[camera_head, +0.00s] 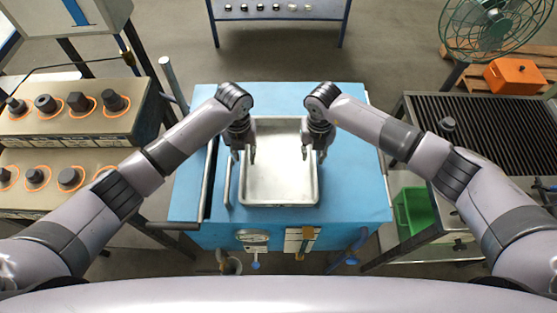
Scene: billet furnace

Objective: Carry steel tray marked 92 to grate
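A pale steel tray (278,185) lies on top of the blue furnace-like cabinet (355,185) in the middle. It looks empty, and I cannot read any number on it. My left gripper (245,155) is over the tray's left edge, pointing down. My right gripper (314,153) is over the tray's right edge, also pointing down. Their fingers are small here, and I cannot tell whether they touch the tray. The dark slatted grate (485,135) stands at the right, with one small dark billet (447,124) near its left edge.
At the left, stepped racks (75,140) hold several dark billets in orange rings. A blue bench (280,14) with small pieces stands at the back. A green fan (490,25) and an orange box (515,75) are behind the grate. A green crate (413,212) is below it.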

